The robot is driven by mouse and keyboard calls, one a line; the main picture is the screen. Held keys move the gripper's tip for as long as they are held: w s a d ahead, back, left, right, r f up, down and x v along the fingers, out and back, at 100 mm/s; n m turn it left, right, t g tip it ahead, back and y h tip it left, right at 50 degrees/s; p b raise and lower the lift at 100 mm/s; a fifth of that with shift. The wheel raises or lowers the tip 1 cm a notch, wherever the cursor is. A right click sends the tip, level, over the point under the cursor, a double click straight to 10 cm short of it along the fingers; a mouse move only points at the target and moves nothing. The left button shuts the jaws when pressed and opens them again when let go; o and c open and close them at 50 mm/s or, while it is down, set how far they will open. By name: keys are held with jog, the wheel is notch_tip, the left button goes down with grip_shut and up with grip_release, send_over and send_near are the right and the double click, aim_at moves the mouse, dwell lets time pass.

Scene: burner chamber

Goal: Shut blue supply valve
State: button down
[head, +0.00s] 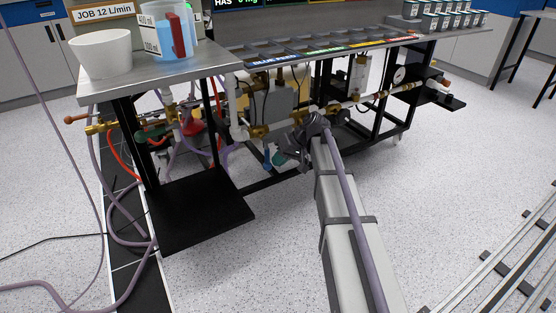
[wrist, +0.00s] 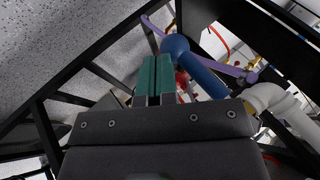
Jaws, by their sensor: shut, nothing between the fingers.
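The blue supply valve's lever shows in the wrist view as a blue handle (wrist: 203,76) with a round ball knob. It runs beside my gripper's teal fingers (wrist: 155,68), its knob just beyond and to the right of their tips. My gripper is shut and empty; whether it touches the lever I cannot tell. In the head view the blue lever (head: 267,157) hangs down below the brass pipe fittings, just left of my gripper (head: 280,158). My gripper is under the bench, at the pipe run. The valve body is hard to make out.
The black bench frame (head: 371,122) and white pipe (wrist: 283,105) crowd the gripper. A purple hose (wrist: 218,66) passes behind the lever. A black lower shelf (head: 200,213) stands at left. A beaker (head: 170,38) and white bowl (head: 100,54) sit above it. The floor in front is clear.

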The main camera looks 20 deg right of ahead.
jog(key=p+v, duration=0.7)
jog(key=v, duration=0.3)
jog(key=shift+d+r, duration=0.15)
jog(key=shift+r, duration=0.05)
jog(key=shift+s, duration=0.1)
jog(key=s+a+f+m+g+h+p, duration=0.1)
jog(key=s+a+h, duration=0.35)
jog(key=s, duration=0.75)
jog(key=s+a+f+m+g+h+p, duration=0.1)
jog(key=s+a+g+h+p, duration=0.3)
jog(key=s, duration=0.7)
notch_tip(320, 180, up, 38)
jog(key=a+t+y+p, duration=0.1)
jog(key=a+t+p, duration=0.1)
jog(key=p, duration=3.3)
jog(key=shift+a+r+p, duration=0.2)
jog(key=shift+a+p, duration=0.1)
jog(key=shift+a, duration=0.2)
